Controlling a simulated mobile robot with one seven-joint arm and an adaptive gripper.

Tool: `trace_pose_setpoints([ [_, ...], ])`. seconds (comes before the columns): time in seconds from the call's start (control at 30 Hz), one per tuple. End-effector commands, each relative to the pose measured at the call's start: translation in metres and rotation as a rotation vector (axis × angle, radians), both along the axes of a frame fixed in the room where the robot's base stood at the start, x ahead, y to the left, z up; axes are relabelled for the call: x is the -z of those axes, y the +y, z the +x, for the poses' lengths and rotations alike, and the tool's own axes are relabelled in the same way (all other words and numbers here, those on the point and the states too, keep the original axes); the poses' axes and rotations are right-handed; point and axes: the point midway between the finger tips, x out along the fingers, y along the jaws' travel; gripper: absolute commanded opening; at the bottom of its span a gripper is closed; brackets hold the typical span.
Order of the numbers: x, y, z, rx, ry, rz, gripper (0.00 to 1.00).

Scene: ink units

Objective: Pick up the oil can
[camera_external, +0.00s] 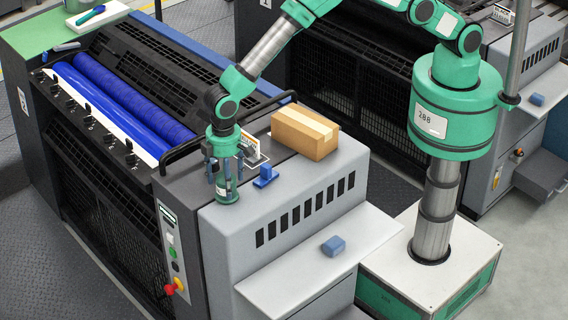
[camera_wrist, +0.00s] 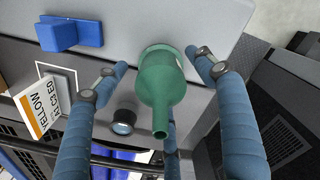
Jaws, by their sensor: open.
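The oil can is a green can with a tapered neck and thin spout (camera_wrist: 165,82). It stands on the grey top of the machine, its spout pointing towards the wrist camera. In the external view its lower part (camera_external: 228,190) shows below my gripper. My gripper (camera_external: 226,172) is over the can from above, with its blue fingers spread around it. In the wrist view the fingers of my gripper (camera_wrist: 157,68) stand left and right of the can with visible gaps, and a third finger is partly hidden behind it.
A blue block (camera_external: 265,177) and a card labelled YELLOW (camera_wrist: 42,108) stand close by. A cardboard box (camera_external: 305,132) sits behind to the right. A black rail (camera_external: 190,148) runs along the roller side. Another blue block (camera_external: 334,245) lies on the lower shelf (camera_external: 300,275).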

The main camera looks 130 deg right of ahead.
Motion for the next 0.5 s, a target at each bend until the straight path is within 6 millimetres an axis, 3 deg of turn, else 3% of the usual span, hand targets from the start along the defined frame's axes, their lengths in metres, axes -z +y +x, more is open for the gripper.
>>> trace_pose_setpoints([
  [0.5,0.0093,-0.0002,0.0001,0.000,-0.001,-0.001,0.70],
])
